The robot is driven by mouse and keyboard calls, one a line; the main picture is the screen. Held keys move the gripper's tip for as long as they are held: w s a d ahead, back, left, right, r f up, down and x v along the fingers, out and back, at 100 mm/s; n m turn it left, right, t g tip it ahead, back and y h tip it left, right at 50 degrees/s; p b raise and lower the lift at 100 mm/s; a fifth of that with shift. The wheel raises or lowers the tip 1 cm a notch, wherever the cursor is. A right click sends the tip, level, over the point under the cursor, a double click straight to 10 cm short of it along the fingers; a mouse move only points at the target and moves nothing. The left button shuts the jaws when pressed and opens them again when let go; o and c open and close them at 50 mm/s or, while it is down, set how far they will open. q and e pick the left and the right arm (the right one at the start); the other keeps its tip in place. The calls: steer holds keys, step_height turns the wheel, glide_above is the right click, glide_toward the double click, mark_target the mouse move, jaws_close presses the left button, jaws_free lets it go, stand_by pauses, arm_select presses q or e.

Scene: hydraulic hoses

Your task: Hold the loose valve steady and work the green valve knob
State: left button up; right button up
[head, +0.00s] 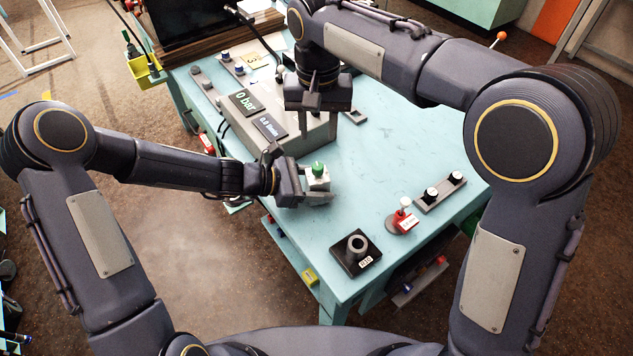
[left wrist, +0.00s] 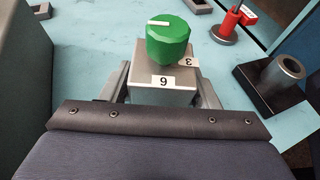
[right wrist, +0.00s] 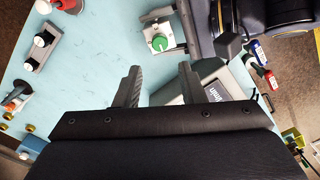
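The loose valve is a grey block with a green knob on top. It stands upright on the light blue table in the head view (head: 318,183), and its block (left wrist: 162,92) shows labels 6 and 3 in the left wrist view. The green knob (head: 318,168) has a white pointer mark, pointing left in the left wrist view (left wrist: 168,42). My left gripper (head: 308,190) is shut on the block from the sides, below the knob. My right gripper (head: 317,104) is open and empty, above the grey display box; in the right wrist view the green knob (right wrist: 159,43) lies beyond its fingertips (right wrist: 160,75).
The grey display box (head: 310,135) carries panels, one reading 0 bar (head: 243,102). A black-based ring holder (head: 356,252), a red-and-white fitting (head: 402,218) and a bar with two black-and-white knobs (head: 440,190) stand to the right. The table (head: 335,215) is clear between them and the valve.

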mark_target(318, 166)
arm_select(q)
steer(key=c, duration=0.9)
arm_select(e)
steer(key=shift+o, duration=1.1)
step_height(318, 166, down, 10)
steer(key=m, duration=0.6)
steer(key=shift+r, duration=0.1)
steer(key=c, duration=1)
